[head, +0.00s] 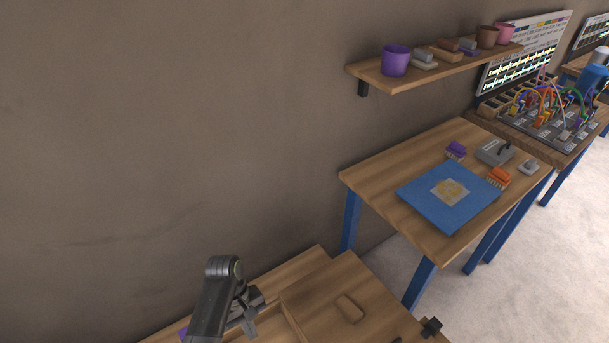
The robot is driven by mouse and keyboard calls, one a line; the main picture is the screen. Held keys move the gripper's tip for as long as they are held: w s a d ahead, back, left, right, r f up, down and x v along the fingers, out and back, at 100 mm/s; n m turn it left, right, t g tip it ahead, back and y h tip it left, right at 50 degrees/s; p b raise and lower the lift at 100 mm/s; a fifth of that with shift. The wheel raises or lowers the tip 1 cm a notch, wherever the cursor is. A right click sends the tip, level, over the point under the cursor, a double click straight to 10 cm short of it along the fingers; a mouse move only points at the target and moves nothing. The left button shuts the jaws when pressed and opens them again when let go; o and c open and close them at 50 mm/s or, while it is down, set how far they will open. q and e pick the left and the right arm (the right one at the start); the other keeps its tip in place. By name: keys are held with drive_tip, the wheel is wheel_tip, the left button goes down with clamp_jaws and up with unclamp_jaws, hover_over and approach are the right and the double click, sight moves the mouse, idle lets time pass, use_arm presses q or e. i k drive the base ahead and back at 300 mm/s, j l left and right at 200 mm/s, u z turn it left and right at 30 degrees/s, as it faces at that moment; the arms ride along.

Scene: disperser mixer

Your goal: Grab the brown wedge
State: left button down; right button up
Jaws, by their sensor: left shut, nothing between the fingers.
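A small brown wedge-like block (350,309) lies on the raised wooden top of the near bench, at the bottom middle of the head view. Its colour is close to the wood under it, and its exact shape is hard to make out. My left gripper (251,312) is to the left of the block and apart from it, over the lower left part of the bench. Its fingers are shut with nothing between them. My right gripper is not seen.
The near bench's raised top (308,291) has a step on its left. A small dark object (431,327) sits by its right edge. Farther right, a table (380,177) holds a blue mat (425,205), brushes and grey items. A wall shelf (385,82) carries cups and blocks.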

sight(353, 313)
drive_tip(key=k, duration=1)
